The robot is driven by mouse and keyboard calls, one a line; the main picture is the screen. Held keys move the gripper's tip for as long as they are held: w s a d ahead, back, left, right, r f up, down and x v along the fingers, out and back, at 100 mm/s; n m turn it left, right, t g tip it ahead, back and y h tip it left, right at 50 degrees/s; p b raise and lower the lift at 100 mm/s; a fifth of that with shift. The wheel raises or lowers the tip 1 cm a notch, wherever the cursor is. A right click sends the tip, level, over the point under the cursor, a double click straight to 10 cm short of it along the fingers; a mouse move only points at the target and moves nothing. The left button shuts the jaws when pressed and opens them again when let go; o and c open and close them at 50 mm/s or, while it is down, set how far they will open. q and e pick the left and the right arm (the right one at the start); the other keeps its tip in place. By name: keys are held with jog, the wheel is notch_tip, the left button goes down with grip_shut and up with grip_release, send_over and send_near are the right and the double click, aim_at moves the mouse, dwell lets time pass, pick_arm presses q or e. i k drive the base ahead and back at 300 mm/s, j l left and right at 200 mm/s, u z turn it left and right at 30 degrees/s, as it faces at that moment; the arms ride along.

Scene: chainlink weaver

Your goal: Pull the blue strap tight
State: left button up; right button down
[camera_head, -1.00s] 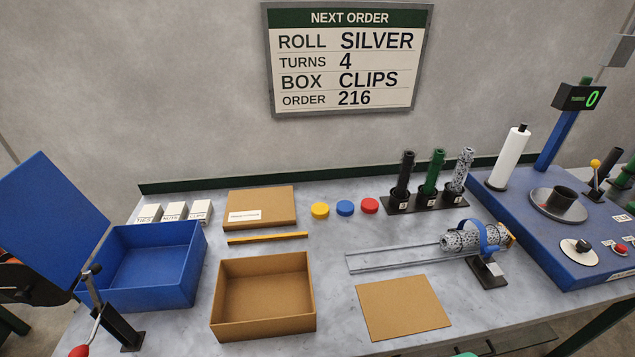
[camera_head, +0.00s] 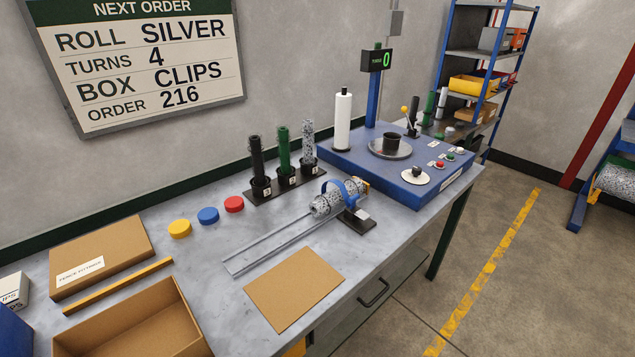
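The blue strap (camera_head: 333,187) arches loosely over a roll of silver chainlink mesh (camera_head: 324,204), with a visible gap above the roll. The roll lies on its side on a small dark stand (camera_head: 357,222) at the right end of two metal rails (camera_head: 268,245). A pale block (camera_head: 362,213) sits on the stand, beside the strap's lower end. Neither of my grippers shows in this view.
The blue machine (camera_head: 400,180) with a counter reading 0 stands behind and right of the roll. Upright rolls in a dark holder (camera_head: 287,181) stand behind it. A brown flat panel (camera_head: 294,288) lies in front. An open cardboard box (camera_head: 135,325) is at the left.

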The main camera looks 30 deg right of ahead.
aim_at(352, 200)
jog(key=z, duration=1)
